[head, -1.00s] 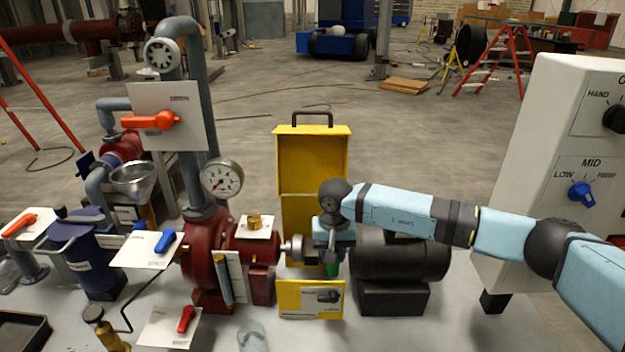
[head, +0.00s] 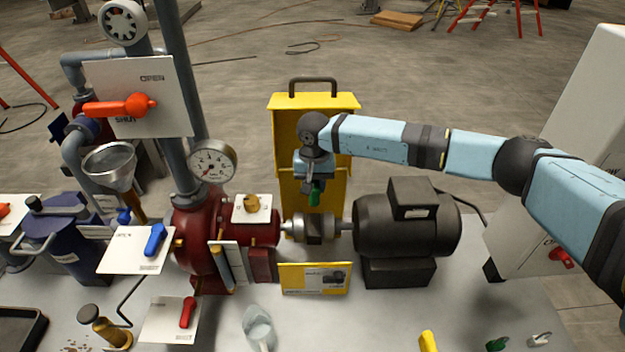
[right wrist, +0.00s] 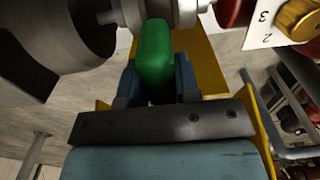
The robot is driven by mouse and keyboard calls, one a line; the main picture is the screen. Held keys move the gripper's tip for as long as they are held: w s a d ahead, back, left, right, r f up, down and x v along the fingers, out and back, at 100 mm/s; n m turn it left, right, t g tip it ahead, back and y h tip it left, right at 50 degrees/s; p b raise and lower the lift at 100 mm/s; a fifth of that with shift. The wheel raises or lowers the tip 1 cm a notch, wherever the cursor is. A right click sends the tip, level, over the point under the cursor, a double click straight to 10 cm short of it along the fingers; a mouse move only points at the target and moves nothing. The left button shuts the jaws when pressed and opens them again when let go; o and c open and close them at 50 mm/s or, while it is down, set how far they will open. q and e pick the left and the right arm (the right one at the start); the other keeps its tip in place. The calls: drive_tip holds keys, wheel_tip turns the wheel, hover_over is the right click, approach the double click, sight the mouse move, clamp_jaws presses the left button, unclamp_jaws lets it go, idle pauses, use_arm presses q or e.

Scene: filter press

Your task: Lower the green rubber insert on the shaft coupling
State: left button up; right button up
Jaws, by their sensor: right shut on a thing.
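My right gripper (head: 315,188) is shut on the green rubber insert (head: 316,195), which hangs below it. In the right wrist view the insert (right wrist: 155,55) sits between the two blue fingers, with its far end close to the grey coupling. The metal shaft coupling (head: 318,230) lies between the red pump (head: 212,240) and the black motor (head: 405,225); it also shows at the top of the right wrist view (right wrist: 180,10). In the head view the insert appears above the coupling, with a gap between them. My left gripper is not in view.
A yellow guard (head: 300,105) stands upright behind the coupling. A yellow-framed sign (head: 315,279) stands in front of it. A pressure gauge (head: 212,161) and valve plates are at left. Small green, white and yellow items lie at the front right; bench around them is bare.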

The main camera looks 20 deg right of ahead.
drive_tip(key=shift+f+b, duration=0.7)
drive_tip(key=shift+f, duration=1.45)
drive_tip(key=shift+f+b, duration=0.3)
drive_tip(key=shift+f, duration=1)
wheel_tip(320, 180, down, 3)
drive_tip(key=shift+r+b, duration=0.1)
drive_tip(key=shift+b, duration=0.95)
drive_tip(key=shift+f, duration=0.2)
drive_tip(key=o, duration=1)
drive_tip(key=shift+c, duration=0.2)
